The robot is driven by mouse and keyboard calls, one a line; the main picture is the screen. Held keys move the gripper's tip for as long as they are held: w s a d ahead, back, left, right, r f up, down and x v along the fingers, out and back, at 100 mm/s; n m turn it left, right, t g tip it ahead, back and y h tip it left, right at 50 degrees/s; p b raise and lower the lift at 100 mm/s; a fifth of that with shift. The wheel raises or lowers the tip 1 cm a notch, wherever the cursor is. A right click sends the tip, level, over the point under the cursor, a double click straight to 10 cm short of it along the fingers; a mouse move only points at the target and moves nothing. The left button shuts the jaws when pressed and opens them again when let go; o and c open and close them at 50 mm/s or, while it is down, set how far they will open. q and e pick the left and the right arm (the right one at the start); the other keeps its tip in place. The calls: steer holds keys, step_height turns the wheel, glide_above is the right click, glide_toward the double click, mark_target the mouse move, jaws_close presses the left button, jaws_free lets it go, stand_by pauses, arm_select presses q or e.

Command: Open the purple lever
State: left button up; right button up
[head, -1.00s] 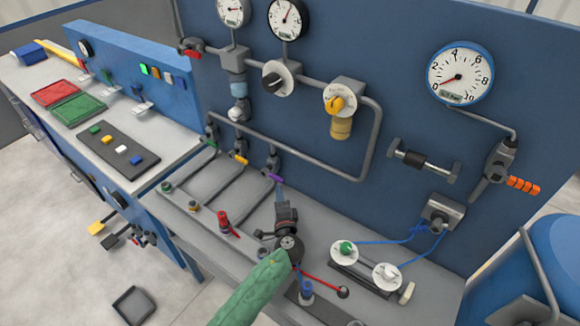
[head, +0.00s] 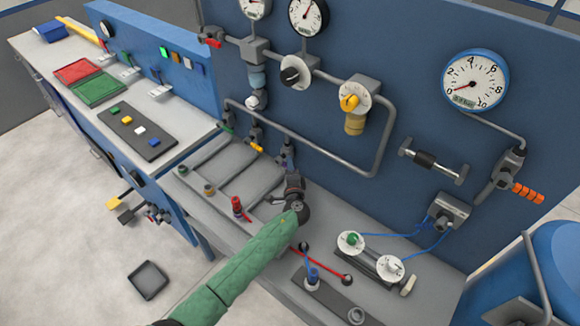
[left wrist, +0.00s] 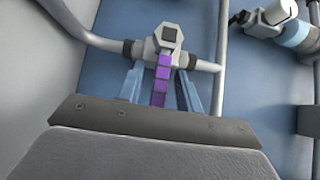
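The purple lever (left wrist: 161,82) shows in the left wrist view, pointing down from a grey valve (left wrist: 168,42) on a pipe. The two blue fingers of my left gripper (left wrist: 160,72) stand on either side of it, with a gap visible on both sides. The left gripper is open around the lever and not clamped on it. In the head view my left gripper (head: 288,170) is right in front of the third valve (head: 287,150) and hides most or all of the lever. My right gripper is not in view.
A valve with a yellow lever (head: 256,147) sits just left. A red-handled part (head: 238,206) stands on the bench ledge near my left arm. White dials (head: 352,242) with blue cables lie to the right. A grey pipe (head: 340,165) runs along the blue panel.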

arm_select(q)
jaws_close()
stand_by(0.3)
steer(key=shift+r+n+g+b, duration=0.25)
steer(key=shift+n+g+b, duration=0.1)
steer(key=shift+n+g, duration=0.15)
steer(key=shift+a+r+n+g+h, duration=0.1)
steer(key=shift+r+n+g+h, duration=0.4)
steer(key=shift+r+n+g, duration=0.35)
steer(key=shift+w+a+r+n+g+h, duration=0.2)
steer(key=shift+r+n+g+h, duration=0.15)
steer(key=shift+n+g, duration=0.4)
steer(key=shift+h, duration=0.25)
steer(key=shift+g, duration=0.3)
